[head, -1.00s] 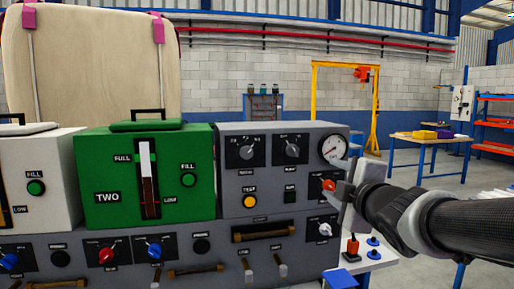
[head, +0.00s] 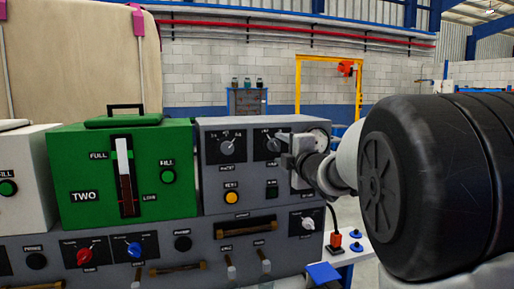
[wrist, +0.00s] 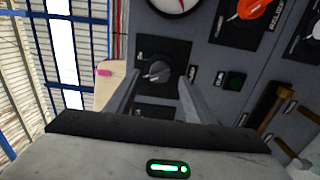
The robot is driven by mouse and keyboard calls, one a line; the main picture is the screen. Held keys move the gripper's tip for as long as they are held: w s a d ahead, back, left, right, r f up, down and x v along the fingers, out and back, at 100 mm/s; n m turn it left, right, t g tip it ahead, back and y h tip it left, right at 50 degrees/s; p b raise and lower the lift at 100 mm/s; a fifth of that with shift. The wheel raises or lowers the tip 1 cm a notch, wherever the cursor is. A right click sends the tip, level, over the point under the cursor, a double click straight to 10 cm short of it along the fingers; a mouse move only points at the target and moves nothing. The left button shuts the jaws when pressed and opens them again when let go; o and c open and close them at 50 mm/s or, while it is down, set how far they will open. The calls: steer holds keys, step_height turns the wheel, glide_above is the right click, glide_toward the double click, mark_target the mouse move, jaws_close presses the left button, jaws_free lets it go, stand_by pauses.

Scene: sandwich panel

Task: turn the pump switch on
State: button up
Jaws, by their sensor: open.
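The grey control panel (head: 216,190) carries two dark dial knobs along its top, a left one (head: 227,148) and a right one (head: 273,145). I cannot read which control is labelled as the pump switch. My gripper (head: 289,150) is open in front of the right dial. In the wrist view, a dark knob (wrist: 157,71) on a black plate shows between the spread fingertips of my gripper (wrist: 158,78). Contact with it cannot be told. An orange knob (wrist: 255,9) shows at the wrist view's upper right. In the head view my gripper and arm hide that part of the panel.
A yellow button (head: 232,198) and a dark green button (head: 271,191) sit below the dials. A pressure gauge (wrist: 180,4) is close beside the knob. The green box (head: 90,180) stands left of the panel. A brown handle (wrist: 268,105) projects from the lower panel.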

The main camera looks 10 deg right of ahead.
mark_target(277, 147)
steer(key=shift+w+a, duration=0.2)
steer(key=shift+w, duration=0.65)
steer(key=shift+w+a, duration=0.15)
steer(key=shift+w, duration=0.65)
steer(key=c, duration=1.1)
steer(key=shift+o, duration=0.2)
steer(key=m+p, duration=0.2)
steer(key=m, duration=0.3)
steer(key=shift+r+m, duration=0.1)
steer(key=shift+m, duration=0.3)
steer(key=m+p, duration=0.2)
steer(key=m, duration=0.4)
